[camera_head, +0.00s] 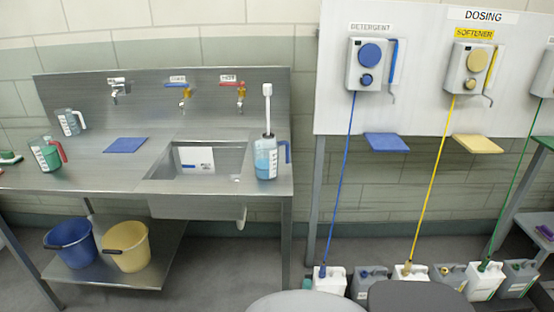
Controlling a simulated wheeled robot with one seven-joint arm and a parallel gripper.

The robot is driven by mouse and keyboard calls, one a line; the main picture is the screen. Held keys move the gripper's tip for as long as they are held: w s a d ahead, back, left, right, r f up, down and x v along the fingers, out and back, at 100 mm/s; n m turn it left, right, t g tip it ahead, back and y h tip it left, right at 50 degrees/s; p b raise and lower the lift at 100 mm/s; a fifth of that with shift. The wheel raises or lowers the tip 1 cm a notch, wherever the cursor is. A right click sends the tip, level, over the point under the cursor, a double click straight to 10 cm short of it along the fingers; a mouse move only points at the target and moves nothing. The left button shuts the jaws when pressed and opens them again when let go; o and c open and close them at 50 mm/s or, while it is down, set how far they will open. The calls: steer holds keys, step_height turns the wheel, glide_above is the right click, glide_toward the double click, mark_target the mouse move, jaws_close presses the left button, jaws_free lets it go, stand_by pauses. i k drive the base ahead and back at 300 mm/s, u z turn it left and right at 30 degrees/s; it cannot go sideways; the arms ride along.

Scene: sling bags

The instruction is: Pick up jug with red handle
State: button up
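The jug with the red handle (44,155) stands upright near the left end of the steel counter (100,176). It is clear, with dark markings and what looks like green contents. Its red handle is on its right side. A second jug (69,123) with a pale handle stands behind it to the right. A third jug (266,160) with a blue handle and bluish contents stands at the right end of the counter, with a white long-handled item rising at it. My gripper is not in view.
A blue cloth or pad (126,145) lies right of the red-handled jug. A sink (210,158) is set in the counter. Blue (70,243) and yellow (126,246) buckets stand on the shelf below. Several canisters (412,274) stand under the dosing panel (425,60).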

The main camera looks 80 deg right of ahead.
mark_target(43, 147)
steer(key=z, duration=2.85)
steer(key=i, duration=0.5)
steer(key=z, duration=0.05)
steer(key=k, duration=0.9)
steer(key=z, duration=1.05)
steer(key=i, duration=0.7)
steer(key=u, duration=2.6)
